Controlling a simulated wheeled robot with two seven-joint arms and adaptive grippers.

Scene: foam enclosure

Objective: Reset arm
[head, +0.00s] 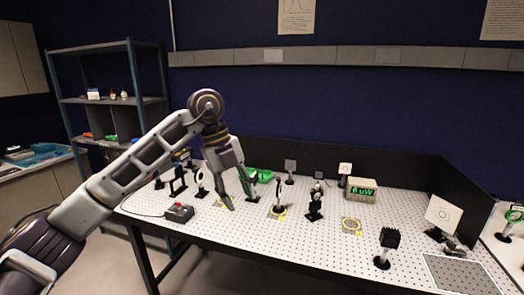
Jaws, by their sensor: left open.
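My left arm comes in from the lower left and bends down over an optical table (300,245) with a white perforated top. My left gripper (236,200) hangs over the left part of the table, pointing down. It is open, and I see nothing held in it. It is close to a post-mounted optic (279,197) on its right and partly covers the parts behind it. My right arm and gripper are not in view.
Several mounts stand on the table, including a dark one (315,203) and a black finned block (389,240). A power meter (362,189), a red-button box (179,212) and a white screen (442,213) are there too. A shelf (108,100) stands back left.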

